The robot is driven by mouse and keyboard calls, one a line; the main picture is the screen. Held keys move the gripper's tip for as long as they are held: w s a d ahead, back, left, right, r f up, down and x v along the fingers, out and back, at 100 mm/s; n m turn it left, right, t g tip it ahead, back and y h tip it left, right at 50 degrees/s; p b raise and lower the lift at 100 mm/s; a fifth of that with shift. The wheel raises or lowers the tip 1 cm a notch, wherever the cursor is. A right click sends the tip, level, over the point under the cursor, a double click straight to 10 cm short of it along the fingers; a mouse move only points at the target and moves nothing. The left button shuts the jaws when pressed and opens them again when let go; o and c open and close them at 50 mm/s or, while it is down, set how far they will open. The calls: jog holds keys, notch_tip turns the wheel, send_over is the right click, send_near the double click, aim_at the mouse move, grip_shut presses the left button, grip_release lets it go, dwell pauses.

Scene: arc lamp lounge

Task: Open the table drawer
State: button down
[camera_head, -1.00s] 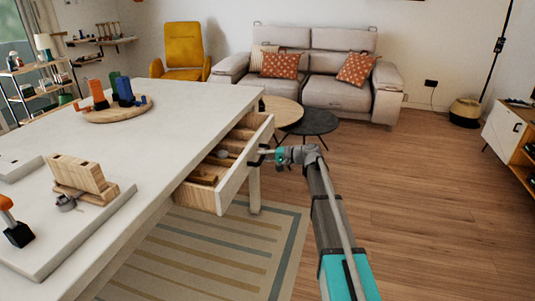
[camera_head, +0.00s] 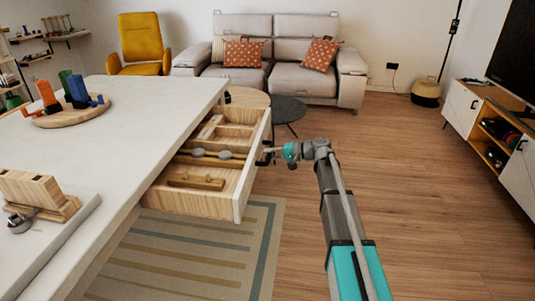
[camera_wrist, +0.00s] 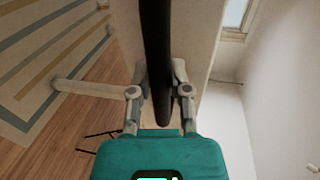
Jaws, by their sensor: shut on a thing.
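The white table (camera_head: 120,150) stands at the left in the head view. Its drawer (camera_head: 250,165), with a white front and wooden inside, is pulled well out, and its compartments with several wooden items show. My gripper (camera_head: 270,155) is at the outer face of the drawer front. In the wrist view, my gripper (camera_wrist: 160,88) is shut on the dark drawer handle (camera_wrist: 156,40), one finger on each side of it. The pale drawer front (camera_wrist: 190,40) lies behind the handle. The handle is mostly hidden by the gripper in the head view.
A wooden block stand (camera_head: 38,190) and a round board (camera_head: 70,115) with coloured pieces are on the table. A striped rug (camera_head: 215,245) lies below. A grey sofa (camera_head: 270,75) and low round tables are behind. The wooden floor (camera_head: 430,220) at right is clear.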

jog(key=shift+w+a, duration=0.1)
jog(key=shift+a, duration=0.05)
jog(key=c, duration=0.6)
grip_release()
jog(key=shift+o, duration=0.2)
